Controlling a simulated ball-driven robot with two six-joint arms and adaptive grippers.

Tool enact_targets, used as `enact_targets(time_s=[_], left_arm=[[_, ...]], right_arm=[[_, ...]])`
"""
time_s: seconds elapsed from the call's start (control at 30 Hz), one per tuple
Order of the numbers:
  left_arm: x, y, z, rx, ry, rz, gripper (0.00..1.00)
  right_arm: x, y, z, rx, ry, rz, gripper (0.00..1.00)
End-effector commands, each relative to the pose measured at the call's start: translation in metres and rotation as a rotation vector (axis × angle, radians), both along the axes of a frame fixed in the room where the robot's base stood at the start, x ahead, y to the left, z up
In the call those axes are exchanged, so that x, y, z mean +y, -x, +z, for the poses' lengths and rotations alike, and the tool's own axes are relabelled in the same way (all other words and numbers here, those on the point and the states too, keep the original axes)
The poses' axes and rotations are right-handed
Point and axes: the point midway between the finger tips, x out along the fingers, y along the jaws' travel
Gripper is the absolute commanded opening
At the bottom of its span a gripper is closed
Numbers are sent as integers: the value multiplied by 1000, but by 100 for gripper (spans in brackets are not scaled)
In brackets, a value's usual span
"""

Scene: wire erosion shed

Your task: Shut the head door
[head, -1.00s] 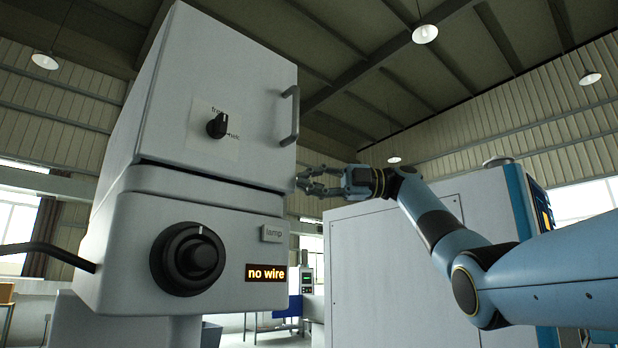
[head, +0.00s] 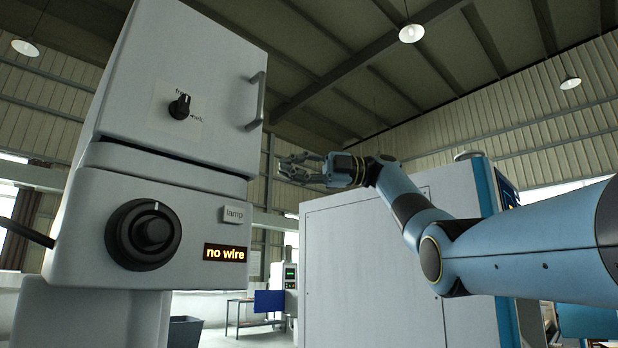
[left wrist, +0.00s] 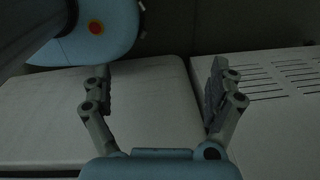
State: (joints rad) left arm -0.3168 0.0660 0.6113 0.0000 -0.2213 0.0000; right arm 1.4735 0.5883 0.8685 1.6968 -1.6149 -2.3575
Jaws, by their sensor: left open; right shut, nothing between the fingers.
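The head door (head: 190,85) is the pale grey front panel of the machine head, with a bar handle (head: 257,101) near its right edge. It looks nearly flush; I cannot tell whether it is fully shut. A dark seam runs under it. My left gripper (left wrist: 158,88) shows only in the left wrist view, open and empty, above pale flat surfaces.
Below the door are a black dial (head: 143,234), a lamp label (head: 234,215) and a lit "no wire" display (head: 227,253). A black knob (head: 180,106) sits on the door. A large grey cabinet (head: 375,270) stands behind my right arm.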

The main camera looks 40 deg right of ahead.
Motion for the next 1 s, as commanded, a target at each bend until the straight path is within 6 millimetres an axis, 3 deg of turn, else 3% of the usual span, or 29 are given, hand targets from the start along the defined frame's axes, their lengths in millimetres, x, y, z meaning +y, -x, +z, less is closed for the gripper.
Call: enact_targets(time_s=[0.17,0.3,0.57,1.0], left_arm=[[17,-23,12,-30,-20,-7,92],[19,-35,27,-49,-22,-8,92],[11,-22,51,-31,-13,-5,92],[9,-19,53,-26,-10,-4,92]], right_arm=[[-24,-11,5,0,-4,-3,0],[-39,-18,7,1,-4,-2,0],[-54,-26,5,-1,-2,-3,0],[-57,-27,0,-2,0,-1,0]])
